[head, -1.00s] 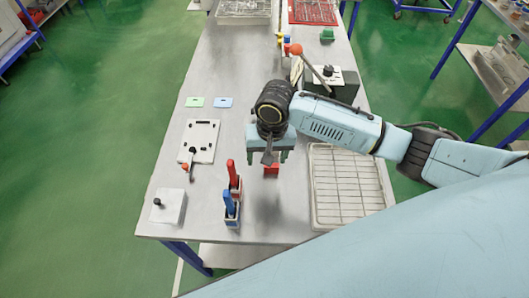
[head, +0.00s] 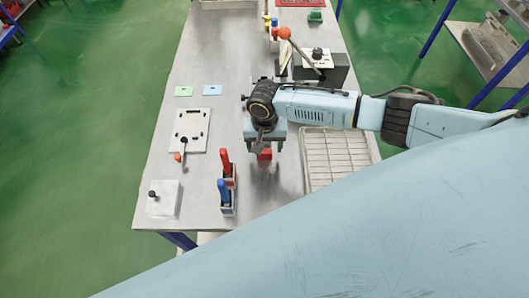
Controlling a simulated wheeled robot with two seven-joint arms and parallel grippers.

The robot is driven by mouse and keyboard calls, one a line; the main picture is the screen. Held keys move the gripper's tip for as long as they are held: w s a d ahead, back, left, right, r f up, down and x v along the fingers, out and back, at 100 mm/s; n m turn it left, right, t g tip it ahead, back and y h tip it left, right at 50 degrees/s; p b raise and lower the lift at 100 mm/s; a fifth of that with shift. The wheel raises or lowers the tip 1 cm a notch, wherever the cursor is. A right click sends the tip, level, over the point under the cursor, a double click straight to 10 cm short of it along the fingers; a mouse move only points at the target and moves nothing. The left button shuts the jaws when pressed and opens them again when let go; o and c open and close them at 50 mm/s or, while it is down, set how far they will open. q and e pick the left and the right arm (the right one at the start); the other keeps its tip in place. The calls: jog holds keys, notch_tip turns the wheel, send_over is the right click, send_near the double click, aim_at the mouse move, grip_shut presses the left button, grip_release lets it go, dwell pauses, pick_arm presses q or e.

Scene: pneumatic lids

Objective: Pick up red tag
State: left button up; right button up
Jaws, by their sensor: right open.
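A small red piece, which looks like the red tag (head: 265,155), shows just below my right gripper (head: 264,148). My right gripper points down over the table and is open, its fingers close to the red piece. The gripper hides part of it, and I cannot tell whether the fingers touch it. A flat green tag (head: 183,91) and a flat blue tag (head: 212,90) lie side by side on the table, farther back and to the left. My left gripper is not in view.
A red-handled and a blue-handled item in small holders (head: 228,209) stand left of the gripper. A wire-grid tray (head: 312,183) lies to the right. A white plate with a lever (head: 190,130) and a white box (head: 163,200) are at the left. A dark lever box (head: 335,72) stands behind.

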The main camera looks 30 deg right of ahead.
aim_at(265, 151)
notch_tip(265, 151, down, 3)
jog(key=shift+f, duration=0.15)
jog(key=c, duration=1)
